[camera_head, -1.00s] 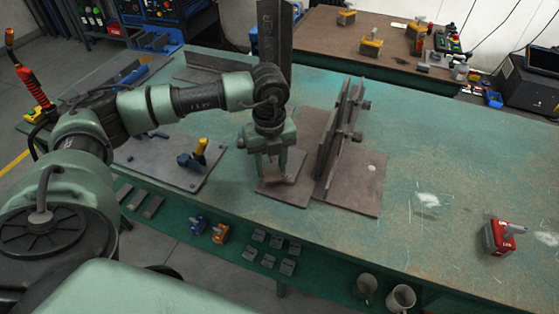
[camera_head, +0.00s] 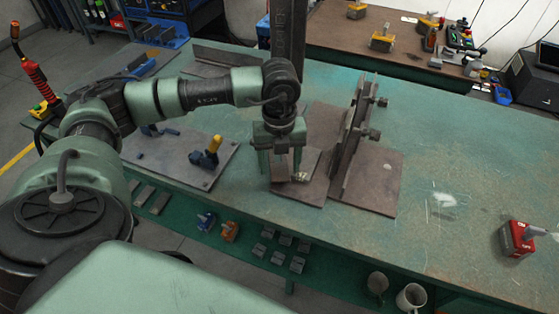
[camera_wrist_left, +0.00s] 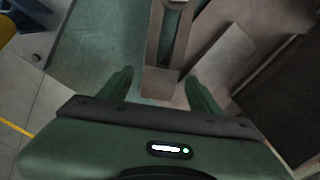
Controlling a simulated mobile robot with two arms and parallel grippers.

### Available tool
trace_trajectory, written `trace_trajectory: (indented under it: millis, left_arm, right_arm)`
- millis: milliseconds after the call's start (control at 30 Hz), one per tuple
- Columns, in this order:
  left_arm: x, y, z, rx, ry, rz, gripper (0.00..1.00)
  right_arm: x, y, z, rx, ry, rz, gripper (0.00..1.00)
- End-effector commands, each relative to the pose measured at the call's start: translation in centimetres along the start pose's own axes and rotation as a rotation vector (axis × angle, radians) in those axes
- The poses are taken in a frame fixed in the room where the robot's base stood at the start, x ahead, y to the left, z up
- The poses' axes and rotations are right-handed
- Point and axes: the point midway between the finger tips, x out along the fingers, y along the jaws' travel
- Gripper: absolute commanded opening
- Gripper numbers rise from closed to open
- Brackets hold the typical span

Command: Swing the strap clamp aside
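The strap clamp appears to be the grey metal bar (camera_wrist_left: 160,82) low between my fingers in the wrist view, with a slotted upper part behind it. In the head view its small metal end (camera_head: 301,177) shows beside my fingers on a brown steel plate (camera_head: 312,198). My left gripper (camera_head: 281,170) points down over this plate, left of the upright plates. In the wrist view its two fingers (camera_wrist_left: 161,92) are apart, one on each side of the bar, with visible gaps. Contact cannot be seen. My right gripper is in no view.
Upright steel plates (camera_head: 352,140) with bolts stand just right of the gripper. A yellow-handled blue clamp (camera_head: 206,156) sits on a plate to the left. A red box (camera_head: 516,240) lies far right. The green bench (camera_head: 450,160) is mostly clear between.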

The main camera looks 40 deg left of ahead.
Motion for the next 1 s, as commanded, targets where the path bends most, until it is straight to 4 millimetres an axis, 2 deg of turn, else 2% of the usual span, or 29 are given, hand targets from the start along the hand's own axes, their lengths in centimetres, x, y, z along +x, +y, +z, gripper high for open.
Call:
trace_trajectory:
  millis: [333, 733, 867, 1000]
  left_arm:
    - [-0.2, 0.0, -0.1, 0.002, 0.004, 0.001, 0.64]
    - [-6.3, -0.1, 0.0, 0.001, 0.002, -0.002, 0.64]
    - [-7.4, 0.0, -0.1, 0.000, 0.002, 0.000, 0.64]
    - [-7.7, 0.0, -0.1, 0.001, 0.003, 0.002, 0.64]
  right_arm:
    - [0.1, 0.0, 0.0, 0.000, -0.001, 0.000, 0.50]
    - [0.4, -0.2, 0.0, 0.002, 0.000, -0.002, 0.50]
    - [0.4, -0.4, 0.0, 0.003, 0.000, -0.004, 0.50]
    - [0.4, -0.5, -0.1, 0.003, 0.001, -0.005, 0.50]
